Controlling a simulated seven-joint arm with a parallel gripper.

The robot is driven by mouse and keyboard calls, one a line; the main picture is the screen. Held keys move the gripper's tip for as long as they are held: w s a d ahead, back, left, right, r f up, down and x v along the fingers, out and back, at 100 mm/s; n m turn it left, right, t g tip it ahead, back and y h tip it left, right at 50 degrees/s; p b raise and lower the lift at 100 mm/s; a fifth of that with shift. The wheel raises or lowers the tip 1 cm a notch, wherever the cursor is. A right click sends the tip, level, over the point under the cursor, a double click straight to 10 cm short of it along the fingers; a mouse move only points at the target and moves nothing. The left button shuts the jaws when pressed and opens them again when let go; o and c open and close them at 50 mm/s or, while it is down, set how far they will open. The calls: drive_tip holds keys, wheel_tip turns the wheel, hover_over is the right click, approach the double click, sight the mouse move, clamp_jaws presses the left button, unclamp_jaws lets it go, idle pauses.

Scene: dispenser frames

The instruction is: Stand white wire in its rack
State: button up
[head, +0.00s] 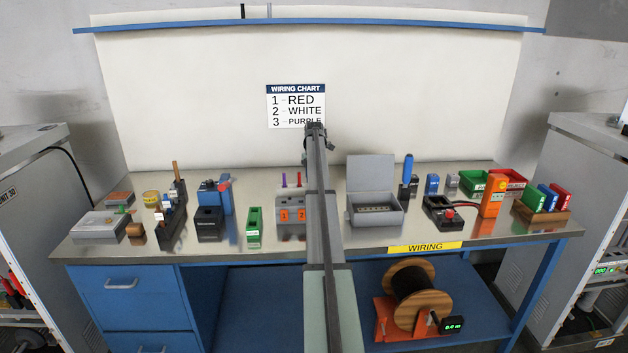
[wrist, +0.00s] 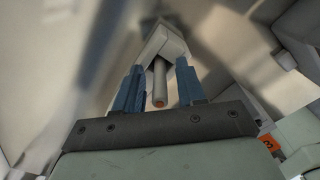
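In the wrist view, a pale grey-white rod with a copper-coloured end, which looks like the white wire (wrist: 160,85), sits between the blue fingers of my gripper (wrist: 160,62). The fingers appear closed on it further along; the exact contact is unclear. In the head view my gripper (head: 316,130) is raised in front of the wiring chart, and the wire cannot be made out there. The grey rack (head: 289,203) with orange labels stands on the bench, partly hidden by my arm. Two thin purple or reddish pieces rise from it.
The wiring chart (head: 296,106) lists 1 red, 2 white, 3 purple. A green block (head: 254,224) and a black block (head: 209,223) stand left of the rack. An open grey box (head: 375,206) stands right of my arm. The bench's front edge is mostly clear.

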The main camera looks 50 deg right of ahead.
wheel_tip(320, 180, up, 12)
drive_tip(key=shift+r, duration=0.15)
idle(0.4)
drive_tip(key=shift+a, duration=0.1)
